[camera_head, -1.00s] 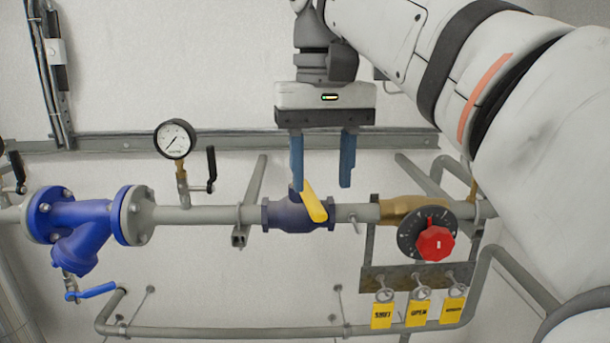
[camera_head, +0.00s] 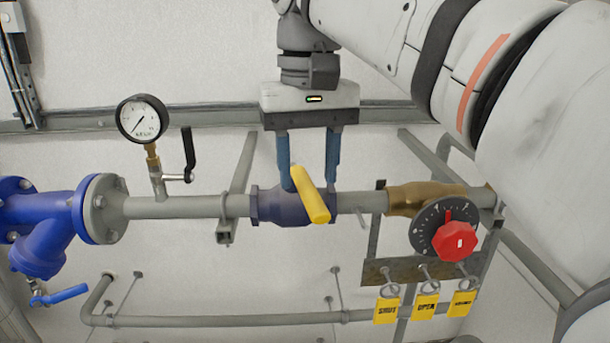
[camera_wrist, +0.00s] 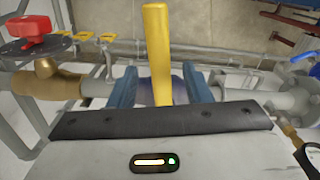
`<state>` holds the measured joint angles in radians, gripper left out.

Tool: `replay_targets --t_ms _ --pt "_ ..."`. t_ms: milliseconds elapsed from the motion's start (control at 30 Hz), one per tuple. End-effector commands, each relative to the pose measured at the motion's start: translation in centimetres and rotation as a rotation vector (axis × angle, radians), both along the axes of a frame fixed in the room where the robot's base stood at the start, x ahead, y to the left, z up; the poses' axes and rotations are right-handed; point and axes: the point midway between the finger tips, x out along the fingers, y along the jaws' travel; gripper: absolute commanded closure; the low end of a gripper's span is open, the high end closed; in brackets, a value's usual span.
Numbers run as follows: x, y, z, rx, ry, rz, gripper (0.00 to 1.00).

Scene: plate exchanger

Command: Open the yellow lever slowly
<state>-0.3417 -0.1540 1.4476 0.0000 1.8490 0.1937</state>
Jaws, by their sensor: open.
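The yellow lever (camera_head: 311,196) sits on a dark blue valve body (camera_head: 268,206) in the grey pipe and sticks out toward the camera, slanting down to the right. My gripper (camera_head: 309,188) is open, with its two blue fingers pointing down at the valve. In the head view the lever's upper end lies between the fingers. In the wrist view the yellow lever (camera_wrist: 157,55) runs between the two blue fingers, with a gap on each side. The lower fingertips are partly hidden by the lever and valve in the head view.
A pressure gauge (camera_head: 142,118) and a small black-handled valve (camera_head: 188,155) stand left of the lever. A red knob (camera_head: 455,242) on a black dial is at the right. Yellow tags (camera_head: 425,306) hang below it. A blue strainer (camera_head: 45,232) is far left.

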Motion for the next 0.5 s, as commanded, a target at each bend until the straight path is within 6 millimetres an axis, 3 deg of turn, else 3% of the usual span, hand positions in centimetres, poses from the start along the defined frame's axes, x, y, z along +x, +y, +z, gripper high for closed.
replay_targets --t_ms 200,500 --pt "0.0 -0.1 -1.6 0.000 -0.001 -0.001 0.55" --pt "0.0 -0.1 -1.7 0.000 -0.001 -0.002 0.58"
